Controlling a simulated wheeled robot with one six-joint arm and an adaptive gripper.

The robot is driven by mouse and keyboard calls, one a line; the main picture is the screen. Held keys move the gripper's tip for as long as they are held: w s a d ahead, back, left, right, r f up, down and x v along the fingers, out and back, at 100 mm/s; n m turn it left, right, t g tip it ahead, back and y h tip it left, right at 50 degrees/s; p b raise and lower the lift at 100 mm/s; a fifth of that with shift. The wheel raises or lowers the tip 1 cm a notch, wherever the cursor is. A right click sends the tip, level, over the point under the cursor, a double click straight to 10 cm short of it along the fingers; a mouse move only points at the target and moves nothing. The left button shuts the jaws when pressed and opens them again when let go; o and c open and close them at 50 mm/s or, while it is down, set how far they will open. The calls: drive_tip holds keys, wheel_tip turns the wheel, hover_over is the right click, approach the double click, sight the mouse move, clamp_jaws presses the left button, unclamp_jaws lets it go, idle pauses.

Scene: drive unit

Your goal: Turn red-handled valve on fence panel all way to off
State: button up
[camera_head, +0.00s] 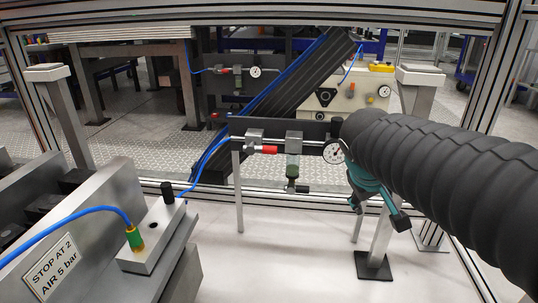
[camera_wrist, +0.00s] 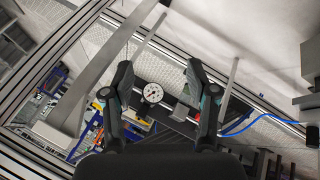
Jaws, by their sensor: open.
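The red-handled valve (camera_head: 266,150) sits on the left part of a dark panel (camera_head: 312,131) on thin posts. Its handle points right, roughly along the pipe. Right of it on the panel are a filter unit (camera_head: 293,143) and a round gauge (camera_head: 333,152). My gripper (camera_head: 382,213) is in front of the panel's right end, right of the red handle and apart from it. In the wrist view my gripper (camera_wrist: 160,72) is open, its fingers spread and empty, with the gauge (camera_wrist: 153,93) between them.
A blue hose (camera_head: 207,157) runs to the panel's left end. A grey block with a hose fitting (camera_head: 153,235) and a sign (camera_head: 49,262) stand at the left. A slanted dark conveyor (camera_head: 300,75) and another gauge panel (camera_head: 235,73) are behind. The white surface (camera_head: 300,265) in front is clear.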

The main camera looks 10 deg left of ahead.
drive_tip(key=w+a+f+n+t+h+b, duration=0.1)
drive_tip(key=w+a+n+h+b, duration=0.3)
drive_tip(key=w, duration=0.8)
drive_tip(key=n+t+b, duration=0.3)
drive_tip(key=n+t, duration=0.3)
drive_tip(key=t, duration=0.1)
approach(266, 151)
drive_tip(key=shift+y, duration=0.4)
drive_tip(key=x, duration=1.1)
drive_tip(key=shift+w+d+r, duration=0.2)
drive_tip(key=shift+w+d, duration=0.05)
drive_tip(key=shift+c, duration=0.2)
clamp_jaws()
